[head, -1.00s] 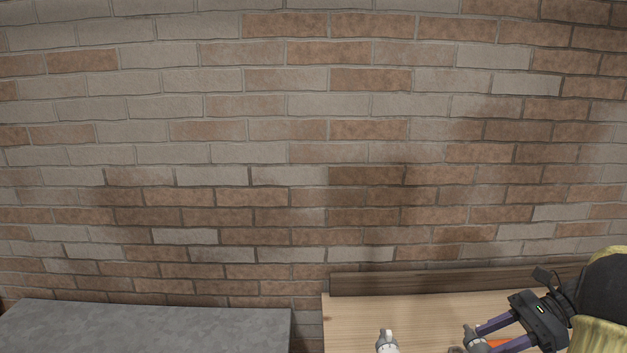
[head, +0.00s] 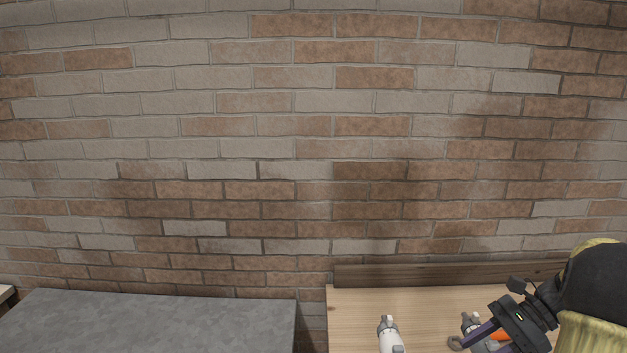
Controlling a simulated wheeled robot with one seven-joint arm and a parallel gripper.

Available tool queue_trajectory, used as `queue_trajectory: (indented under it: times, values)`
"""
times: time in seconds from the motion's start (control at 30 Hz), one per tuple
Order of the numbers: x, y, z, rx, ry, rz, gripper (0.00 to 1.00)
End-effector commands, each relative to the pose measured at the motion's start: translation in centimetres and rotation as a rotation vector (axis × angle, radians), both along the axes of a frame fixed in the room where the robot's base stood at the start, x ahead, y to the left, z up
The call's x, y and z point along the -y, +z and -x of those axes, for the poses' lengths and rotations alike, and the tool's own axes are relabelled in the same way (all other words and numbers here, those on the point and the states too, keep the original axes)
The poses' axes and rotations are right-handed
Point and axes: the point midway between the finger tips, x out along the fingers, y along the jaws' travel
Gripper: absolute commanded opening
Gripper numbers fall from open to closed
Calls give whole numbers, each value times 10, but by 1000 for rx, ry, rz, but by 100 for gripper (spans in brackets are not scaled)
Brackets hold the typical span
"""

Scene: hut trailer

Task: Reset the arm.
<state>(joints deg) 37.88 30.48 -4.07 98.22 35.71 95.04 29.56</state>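My arm reaches in at the lower right of the head view. My gripper (head: 478,345) is dark with purple fingers and points down and left over the wooden table (head: 350,305). The fingers look spread apart, with nothing seen held between them; their tips are partly cut off by the bottom edge. A grey object (head: 469,322) and an orange object (head: 500,335) show right beside the fingers; I cannot tell whether they touch.
A white and grey bottle-like object (head: 390,338) stands on the wooden table, left of my gripper. A grey flat-topped surface (head: 150,322) lies to the left, with a gap between. A brick wall (head: 300,130) closes off the back.

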Motion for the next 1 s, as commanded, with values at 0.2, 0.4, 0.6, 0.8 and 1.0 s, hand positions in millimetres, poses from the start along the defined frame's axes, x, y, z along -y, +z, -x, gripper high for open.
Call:
queue_trajectory:
  times: [0.2,0.4,0.6,0.8,1.0]
  values:
    - [-32,-18,7,57,120,143,37]
    - [-72,-43,25,181,347,355,37]
    - [-107,-65,47,395,674,586,37]
    - [-137,-77,66,671,1023,767,37]
    - [-158,-79,77,885,1248,856,37]
